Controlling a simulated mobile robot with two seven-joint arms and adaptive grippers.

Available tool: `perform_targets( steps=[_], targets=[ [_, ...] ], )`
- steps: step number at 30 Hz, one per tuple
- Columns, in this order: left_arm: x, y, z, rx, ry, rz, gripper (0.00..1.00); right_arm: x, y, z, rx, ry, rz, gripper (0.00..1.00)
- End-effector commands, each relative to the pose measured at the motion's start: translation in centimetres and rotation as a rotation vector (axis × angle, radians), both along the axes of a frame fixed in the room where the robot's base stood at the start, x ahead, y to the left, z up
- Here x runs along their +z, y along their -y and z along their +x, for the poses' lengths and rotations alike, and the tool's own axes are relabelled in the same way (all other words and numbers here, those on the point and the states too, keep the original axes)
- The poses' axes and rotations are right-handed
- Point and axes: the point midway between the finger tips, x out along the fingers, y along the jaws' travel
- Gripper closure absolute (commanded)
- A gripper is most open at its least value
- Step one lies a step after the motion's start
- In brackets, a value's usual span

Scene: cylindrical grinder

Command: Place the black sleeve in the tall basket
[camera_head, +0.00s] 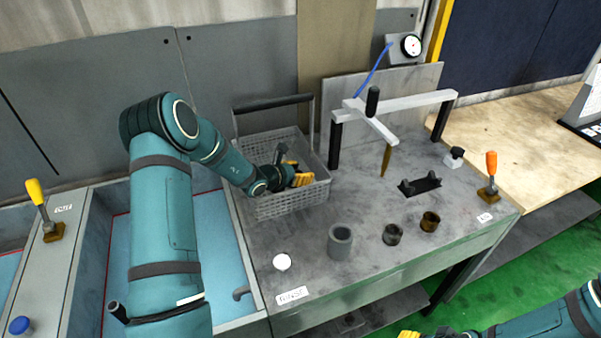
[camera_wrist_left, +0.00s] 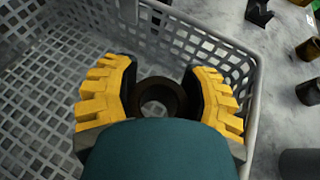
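The grey mesh basket (camera_head: 293,204) with a tall dark handle stands at the back left of the grey bench. My left gripper (camera_head: 299,173) reaches over its left side, with its yellow fingers inside the rim. In the left wrist view the gripper (camera_wrist_left: 160,90) has its dark pads against both sides of a black sleeve (camera_wrist_left: 161,114), inside the basket (camera_wrist_left: 40,88). I look down through the sleeve's round opening. Whether the sleeve touches the basket floor I cannot tell. The sleeve is hidden in the head view. My right gripper (camera_head: 408,334) barely shows at the bottom edge.
A grey sleeve (camera_head: 340,242), a dark sleeve (camera_head: 392,235) and a brown sleeve (camera_head: 430,222) stand along the bench front. A white knob (camera_head: 282,262) lies left of them. A white-topped frame (camera_head: 410,103) stands behind. An orange-handled lever (camera_head: 490,175) stands at the right.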

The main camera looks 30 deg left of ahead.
Motion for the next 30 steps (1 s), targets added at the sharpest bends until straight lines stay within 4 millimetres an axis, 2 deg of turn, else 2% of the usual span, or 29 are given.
perform_targets(
  steps=[1, 2, 13, 19, 30],
  targets=[
    [0.1, 0.0, 0.0, 0.000, 0.001, 0.000, 0.31, 0.0, 0.0, 0.0, 0.000, 0.000, 0.000, 0.53],
    [0.1, 0.0, 0.0, 0.000, 0.001, 0.000, 0.20, 0.0, 0.0, 0.0, 0.000, 0.000, 0.000, 0.53],
    [0.3, 0.0, 0.0, 0.000, 0.001, 0.000, 0.20, 0.3, 0.0, 0.0, 0.000, 0.000, 0.000, 0.53],
    [1.8, 0.0, 0.0, 0.001, 0.001, -0.001, 0.20, 2.3, 0.1, 0.0, 0.000, 0.001, 0.003, 0.53],
    [4.7, -2.4, -7.1, 0.003, 0.001, 0.001, 0.20, 1.5, 0.1, 0.0, 0.000, 0.001, 0.003, 0.53]
  ],
)
